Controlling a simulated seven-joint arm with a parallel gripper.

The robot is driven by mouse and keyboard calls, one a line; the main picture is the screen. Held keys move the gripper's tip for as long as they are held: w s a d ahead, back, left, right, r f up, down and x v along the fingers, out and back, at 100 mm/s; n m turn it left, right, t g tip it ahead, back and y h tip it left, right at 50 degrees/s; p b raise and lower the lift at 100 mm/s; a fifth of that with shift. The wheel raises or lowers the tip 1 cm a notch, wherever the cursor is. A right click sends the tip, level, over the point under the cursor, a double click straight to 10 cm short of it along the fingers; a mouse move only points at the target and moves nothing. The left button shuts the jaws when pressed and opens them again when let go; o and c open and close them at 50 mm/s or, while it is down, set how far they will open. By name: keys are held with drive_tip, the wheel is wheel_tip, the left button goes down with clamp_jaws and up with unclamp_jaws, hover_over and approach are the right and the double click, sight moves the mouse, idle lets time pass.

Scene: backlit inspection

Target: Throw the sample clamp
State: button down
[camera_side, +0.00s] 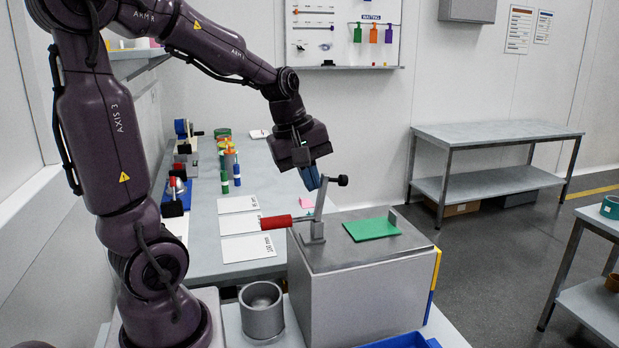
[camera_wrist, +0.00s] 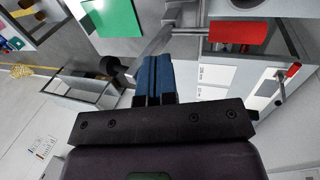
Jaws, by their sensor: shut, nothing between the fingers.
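The sample clamp (camera_side: 313,230) stands on the grey box (camera_side: 340,280). Its red handle (camera_side: 276,221) lies nearly level, out to the left past the box edge. Its metal arm is raised and leans right, with the black tip (camera_side: 343,180) up in the air. A green plate (camera_side: 371,228) lies flat on the box, with nothing pressing on it. My gripper (camera_side: 311,180) is shut and empty, its blue fingers close beside the raised arm. In the wrist view the fingers (camera_wrist: 153,78) overlap the metal arm; contact cannot be told. The red handle (camera_wrist: 238,33) is to their right.
A grey cup (camera_side: 262,310) stands left of the box. White cards (camera_side: 240,223) and several coloured bottles (camera_side: 228,165) are on the bench behind. A blue tray (camera_side: 403,341) is at the front edge. An empty-topped steel table (camera_side: 490,133) stands at the back right.

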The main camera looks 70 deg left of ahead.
sight(327, 174)
drive_tip(key=shift+w+g, duration=0.4)
drive_tip(key=shift+g, duration=0.1)
drive_tip(key=w+g, duration=0.2)
drive_tip(key=g, duration=0.1)
drive_tip(key=shift+w+f, duration=0.1)
drive_tip(key=shift+w, duration=0.05)
drive_tip(key=w+g, duration=0.1)
drive_tip(key=g, duration=0.1)
drive_tip(key=w+f+g, duration=0.1)
drive_tip(key=w+g, duration=0.1)
drive_tip(key=shift+f+g, duration=0.1)
drive_tip(key=shift+g, duration=0.2)
drive_tip(key=shift+w+f, duration=1.45)
drive_tip(key=shift+f, duration=0.5)
drive_tip(key=shift+f, duration=0.25)
